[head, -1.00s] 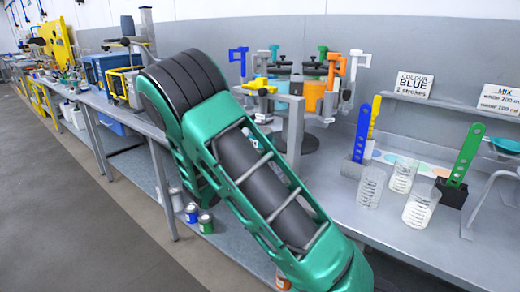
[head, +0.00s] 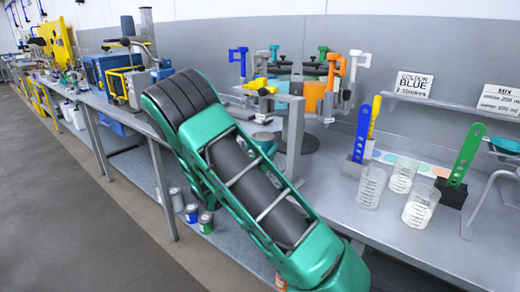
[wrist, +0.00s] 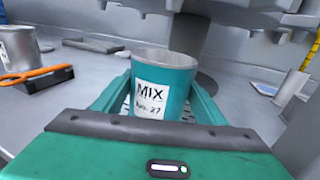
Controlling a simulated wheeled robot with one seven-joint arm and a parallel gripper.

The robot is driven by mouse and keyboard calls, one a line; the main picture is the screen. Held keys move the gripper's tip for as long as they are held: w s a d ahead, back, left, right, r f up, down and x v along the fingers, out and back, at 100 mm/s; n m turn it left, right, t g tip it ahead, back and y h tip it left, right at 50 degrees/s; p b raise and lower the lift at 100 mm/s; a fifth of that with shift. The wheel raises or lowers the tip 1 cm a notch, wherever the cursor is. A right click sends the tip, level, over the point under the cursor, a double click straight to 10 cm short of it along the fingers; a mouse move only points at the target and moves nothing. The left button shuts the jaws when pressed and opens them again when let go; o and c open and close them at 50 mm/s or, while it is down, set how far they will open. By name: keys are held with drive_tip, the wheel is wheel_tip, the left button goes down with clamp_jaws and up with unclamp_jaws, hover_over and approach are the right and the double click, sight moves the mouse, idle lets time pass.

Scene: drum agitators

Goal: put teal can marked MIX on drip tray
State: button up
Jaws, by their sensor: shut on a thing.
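The teal can (wrist: 165,85) has a white label reading MIX and stands upright between the green fingers of my gripper (wrist: 160,98) in the wrist view. My gripper is shut on it. In the head view, the teal can (head: 264,142) shows partly past my green arm, beside the grey frame of the agitator stand; my gripper is hidden there. A dark column rises behind the can in the wrist view. I cannot pick out the drip tray with certainty, nor tell whether the can's base touches anything.
The agitator stand (head: 297,108) carries coloured taps and drums above the bench. A metal can (wrist: 17,48) and an orange-handled tool (wrist: 38,74) are at left in the wrist view. Glass beakers (head: 369,188) and a green strip holder (head: 463,158) stand at right on the bench.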

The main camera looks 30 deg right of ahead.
drive_tip(key=o, duration=1.4)
drive_tip(key=shift+c, duration=0.2)
drive_tip(key=v, duration=1.2)
